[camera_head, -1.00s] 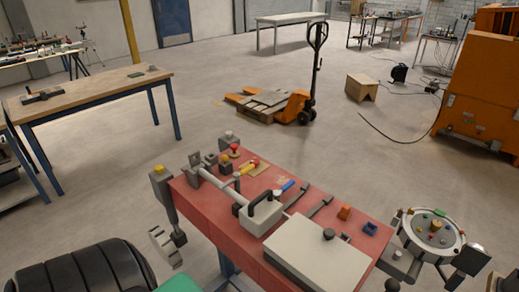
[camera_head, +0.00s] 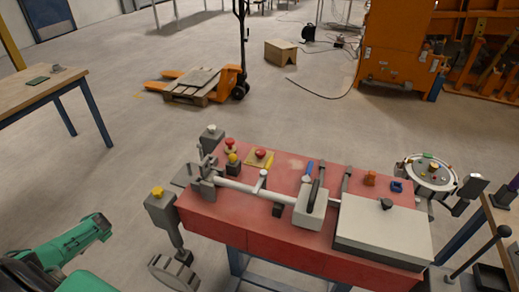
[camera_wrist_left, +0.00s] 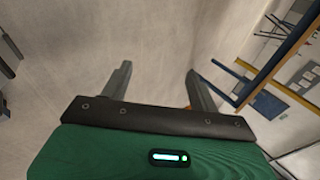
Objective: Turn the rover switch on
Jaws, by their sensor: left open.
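A red box-shaped body (camera_head: 290,245), which seems to be the rover, stands in the middle of the head view. On its left end are a red mushroom knob (camera_head: 230,144), another red knob on a yellow plate (camera_head: 261,155) and a small yellow-topped knob (camera_head: 233,161). A yellow knob (camera_head: 157,192) tops a grey post at its left corner. I cannot tell which of these is the rover switch. My left gripper (camera_wrist_left: 160,85) is open and empty above bare floor in the wrist view. My green left arm shows in the head view, left of and apart from the red body.
A grey lidded box (camera_head: 383,231) and a round dial-like unit (camera_head: 430,173) are at the right. A wooden table (camera_head: 35,90) stands at the left. An orange pallet truck (camera_head: 228,82) is behind, with open floor between it and the red body.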

